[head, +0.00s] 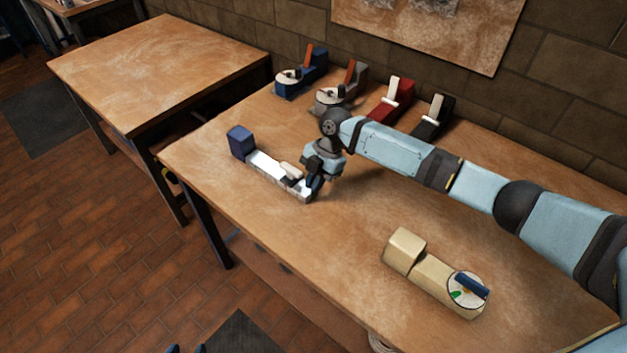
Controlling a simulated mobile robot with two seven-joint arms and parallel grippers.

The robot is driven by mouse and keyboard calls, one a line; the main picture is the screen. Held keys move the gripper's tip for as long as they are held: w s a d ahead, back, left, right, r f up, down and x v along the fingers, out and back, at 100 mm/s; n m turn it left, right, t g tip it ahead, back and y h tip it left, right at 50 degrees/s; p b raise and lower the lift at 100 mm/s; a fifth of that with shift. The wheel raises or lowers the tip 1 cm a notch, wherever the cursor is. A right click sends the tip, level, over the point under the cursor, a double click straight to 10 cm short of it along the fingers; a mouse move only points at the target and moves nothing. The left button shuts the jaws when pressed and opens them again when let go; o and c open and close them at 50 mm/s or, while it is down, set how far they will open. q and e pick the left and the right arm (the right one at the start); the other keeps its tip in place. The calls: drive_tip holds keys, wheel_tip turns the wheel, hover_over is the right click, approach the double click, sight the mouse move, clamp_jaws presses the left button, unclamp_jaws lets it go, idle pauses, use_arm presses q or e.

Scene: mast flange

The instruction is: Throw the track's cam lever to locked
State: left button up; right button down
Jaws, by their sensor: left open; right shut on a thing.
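The track (262,162) is a pale rail with a dark blue block (241,142) at its far left end. It lies on the wooden table, left of the middle. A short cream cam lever (290,169) shows near the track's right end, above a dark part. My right gripper (314,186) is at that end, shut on the lever's end; its fingers partly hide the contact. I cannot tell the lever's exact setting. Only the dark tips of my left gripper (187,349) show at the bottom edge, apart and empty, well away from the table.
A blue device (300,78), a grey one (345,88), a red one (391,102) and a black one (433,117) stand along the wall. A cream device (428,269) with a dial sits at the front right. The table (340,235) between is clear.

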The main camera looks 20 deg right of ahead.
drive_tip(key=shift+s+d+f+t+y, duration=0.15)
drive_tip(key=shift+s+d+t+y, duration=0.15)
drive_tip(key=shift+s+t+y, duration=0.15)
drive_tip(key=shift+s+d+f+n+t+y+b, duration=0.25)
drive_tip(key=shift+s+n+t+y+b, duration=0.15)
drive_tip(key=shift+t+b, duration=0.3)
drive_tip(key=t+b, duration=0.1)
drive_tip(key=s+f+t+y+b, duration=0.1)
drive_tip(key=b, duration=0.1)
drive_tip(key=shift+d+y, duration=0.25)
drive_tip(key=shift+d, duration=0.1)
drive_tip(key=shift+s+d+f+n+t+y+b, duration=0.25)
drive_tip(key=shift+n+t+y+b, duration=0.25)
drive_tip(key=shift+b, duration=0.7)
drive_tip(key=b, duration=0.1)
drive_tip(key=t+b, duration=0.1)
drive_tip(key=b, duration=0.1)
drive_tip(key=shift+s+d+f+y, duration=0.15)
drive_tip(key=shift+s+y, duration=0.15)
drive_tip(key=shift+y, duration=0.1)
drive_tip(key=shift+t+b, duration=0.25)
drive_tip(key=shift+b, duration=0.1)
use_arm(q)
drive_tip(key=f, duration=0.5)
drive_tip(key=shift+w+d+f, duration=0.35)
drive_tip(key=shift+w, duration=0.05)
drive_tip(key=shift+d+r, duration=0.1)
